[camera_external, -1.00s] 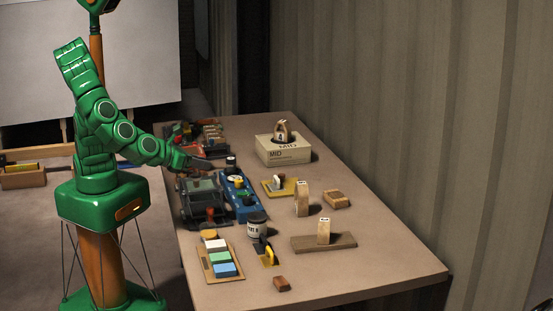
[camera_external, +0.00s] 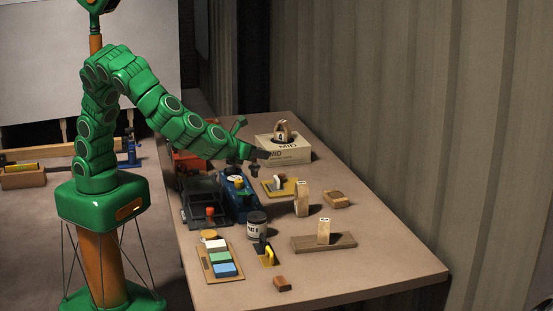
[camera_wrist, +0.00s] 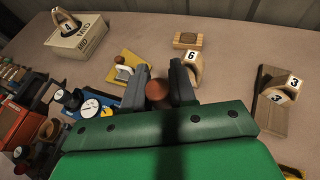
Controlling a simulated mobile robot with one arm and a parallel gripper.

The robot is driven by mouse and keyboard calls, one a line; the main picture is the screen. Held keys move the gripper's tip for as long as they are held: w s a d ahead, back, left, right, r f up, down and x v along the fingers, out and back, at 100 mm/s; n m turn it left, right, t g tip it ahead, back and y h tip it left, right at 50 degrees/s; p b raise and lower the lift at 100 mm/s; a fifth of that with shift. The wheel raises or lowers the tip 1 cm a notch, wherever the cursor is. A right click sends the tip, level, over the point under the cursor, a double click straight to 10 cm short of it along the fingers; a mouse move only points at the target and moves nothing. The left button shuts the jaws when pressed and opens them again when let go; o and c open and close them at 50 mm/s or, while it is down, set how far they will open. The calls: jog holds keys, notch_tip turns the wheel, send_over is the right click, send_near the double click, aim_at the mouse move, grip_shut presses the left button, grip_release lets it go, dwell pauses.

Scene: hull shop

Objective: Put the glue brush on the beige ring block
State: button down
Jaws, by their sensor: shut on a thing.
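My gripper (camera_external: 258,155) is raised above the table's left-middle part, near the cream MID box. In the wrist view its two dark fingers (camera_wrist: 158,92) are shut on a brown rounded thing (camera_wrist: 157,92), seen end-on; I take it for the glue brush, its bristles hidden. Several beige numbered blocks stand on the table. The ring-shaped one marked 4 (camera_external: 283,131) is on the MID box. An arched one marked 6 (camera_external: 302,203) stands on the bare table and also shows in the wrist view (camera_wrist: 195,68). I cannot tell which is the ring block meant.
The MID box (camera_external: 283,154) is at the back. A yellow plate (camera_external: 268,187) with a pale piece, a wooden block (camera_external: 336,199), a board (camera_external: 340,242) bearing a block marked 3, a dark jar (camera_external: 256,226) and a colour tray (camera_external: 206,264) occupy the table. The front right is bare.

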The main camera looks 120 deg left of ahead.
jog(key=w+a+n+g, duration=0.1)
jog(key=w+a, duration=0.2)
jog(key=a, duration=0.6)
jog(key=w+a+g, duration=0.1)
jog(key=w+a, duration=0.1)
jog(key=a, duration=0.7)
send_over(339, 193)
jog(key=shift+f, duration=4.7)
jog(key=shift+d+f, duration=0.2)
jog(key=shift+f, duration=1.3)
jog(key=shift+f, duration=0.1)
jog(key=c, duration=0.9)
grip_release()
jog(key=shift+n, duration=0.3)
